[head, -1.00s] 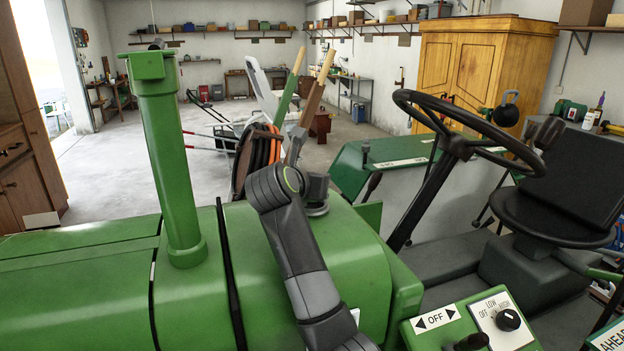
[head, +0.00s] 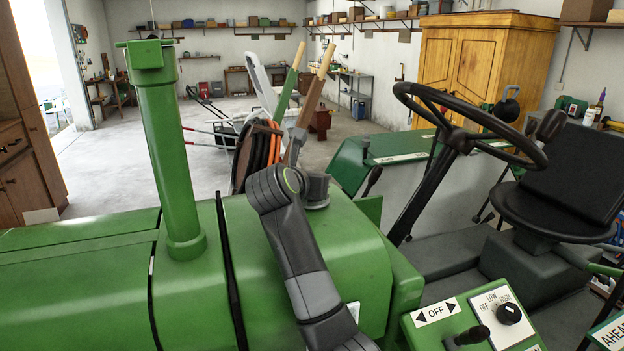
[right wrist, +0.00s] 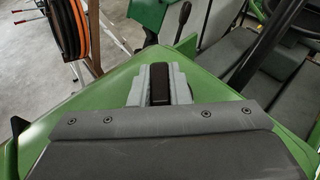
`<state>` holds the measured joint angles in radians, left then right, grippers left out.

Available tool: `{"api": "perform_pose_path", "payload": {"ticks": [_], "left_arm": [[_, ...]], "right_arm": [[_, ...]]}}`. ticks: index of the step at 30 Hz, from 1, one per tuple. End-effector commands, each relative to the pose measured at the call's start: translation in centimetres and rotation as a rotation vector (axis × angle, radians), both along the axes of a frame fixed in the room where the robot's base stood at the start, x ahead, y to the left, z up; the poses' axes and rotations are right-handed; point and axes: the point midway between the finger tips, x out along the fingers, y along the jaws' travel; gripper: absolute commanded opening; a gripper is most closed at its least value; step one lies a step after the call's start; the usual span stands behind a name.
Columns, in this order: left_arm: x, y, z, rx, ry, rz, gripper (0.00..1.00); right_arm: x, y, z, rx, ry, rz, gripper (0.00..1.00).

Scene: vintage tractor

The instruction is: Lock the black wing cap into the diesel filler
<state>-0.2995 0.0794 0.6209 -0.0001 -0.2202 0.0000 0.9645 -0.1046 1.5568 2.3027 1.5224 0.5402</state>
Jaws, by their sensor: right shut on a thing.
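The black wing cap (right wrist: 160,90) shows in the right wrist view as a narrow black block between two light grey fingers. My right gripper (right wrist: 159,78) is shut on it, above the green hood. How the cap sits in the filler is hidden. My left gripper is not in view.
A tall green exhaust stack (head: 169,150) rises from the hood left of my arm. The steering wheel (head: 470,125) and seat (head: 548,212) are on the right. A control panel (head: 500,312) with a knob and lever is at the lower right. Long-handled tools stand behind the hood.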

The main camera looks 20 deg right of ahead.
Motion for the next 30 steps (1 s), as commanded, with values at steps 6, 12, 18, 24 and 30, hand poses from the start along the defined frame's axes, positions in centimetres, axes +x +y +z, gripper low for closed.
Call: {"api": "perform_pose_path", "payload": {"ticks": [6, 12, 18, 24, 30], "left_arm": [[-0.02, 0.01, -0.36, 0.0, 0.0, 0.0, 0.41], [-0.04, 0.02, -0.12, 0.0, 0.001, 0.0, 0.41], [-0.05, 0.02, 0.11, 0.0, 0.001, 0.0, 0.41], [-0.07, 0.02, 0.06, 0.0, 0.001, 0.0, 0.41], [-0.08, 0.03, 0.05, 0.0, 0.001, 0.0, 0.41]], "right_arm": [[-0.01, 0.01, -0.6, -0.001, -0.001, 0.0, 0.0], [0.0, 0.01, -0.49, -0.001, -0.001, 0.0, 0.0], [0.01, 0.02, -0.59, 0.0, -0.001, 0.001, 0.0], [0.0, 0.01, -0.69, 0.0, 0.0, 0.0, 0.13], [0.0, 0.01, -0.74, 0.0, 0.001, 0.0, 0.0]]}}
